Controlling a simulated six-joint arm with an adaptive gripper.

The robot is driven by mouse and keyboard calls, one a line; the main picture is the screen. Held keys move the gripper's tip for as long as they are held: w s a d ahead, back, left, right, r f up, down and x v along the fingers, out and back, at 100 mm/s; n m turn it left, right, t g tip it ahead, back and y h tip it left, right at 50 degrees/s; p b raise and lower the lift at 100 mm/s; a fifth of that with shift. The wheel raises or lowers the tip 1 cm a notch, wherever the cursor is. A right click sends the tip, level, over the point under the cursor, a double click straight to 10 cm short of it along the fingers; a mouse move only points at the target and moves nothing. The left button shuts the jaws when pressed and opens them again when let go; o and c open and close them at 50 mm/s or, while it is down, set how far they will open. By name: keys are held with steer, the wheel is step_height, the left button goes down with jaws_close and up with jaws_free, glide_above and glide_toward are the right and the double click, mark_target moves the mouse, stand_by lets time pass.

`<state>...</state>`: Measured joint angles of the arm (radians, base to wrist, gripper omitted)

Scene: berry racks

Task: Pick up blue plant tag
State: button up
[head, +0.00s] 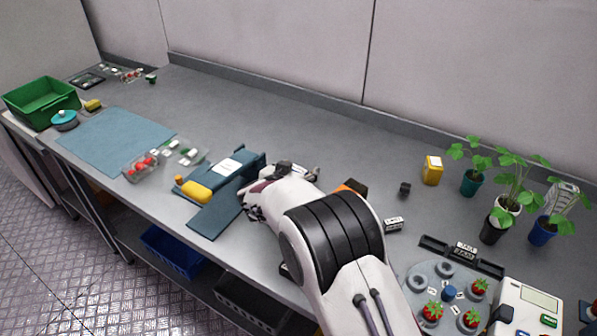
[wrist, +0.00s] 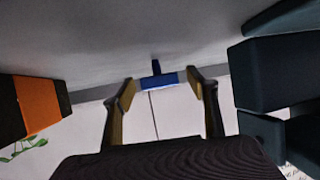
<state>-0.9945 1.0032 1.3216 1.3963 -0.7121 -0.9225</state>
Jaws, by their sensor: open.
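The blue plant tag (wrist: 158,81) shows in the wrist view as a small T shape, a flat blue bar with a short darker stem standing on the grey bench surface. My gripper (wrist: 162,87) is open, and its two fingers stand on either side of the blue bar. A narrow gap seems to show at the sides; I cannot tell whether either finger touches it. In the head view my own arm covers this spot, so I cannot make out the tag there.
In the wrist view a black and orange block (wrist: 38,103) stands left and dark teal blocks (wrist: 280,75) stand close on the right. In the head view a teal stand (head: 215,213) lies left of my arm, and a small white labelled block (head: 393,224) lies right.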

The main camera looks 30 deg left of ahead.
mark_target(299, 169)
stand_by(0.4)
steer(key=c, duration=0.9)
steer(key=shift+r, duration=0.15)
steer(key=shift+r, duration=4.9)
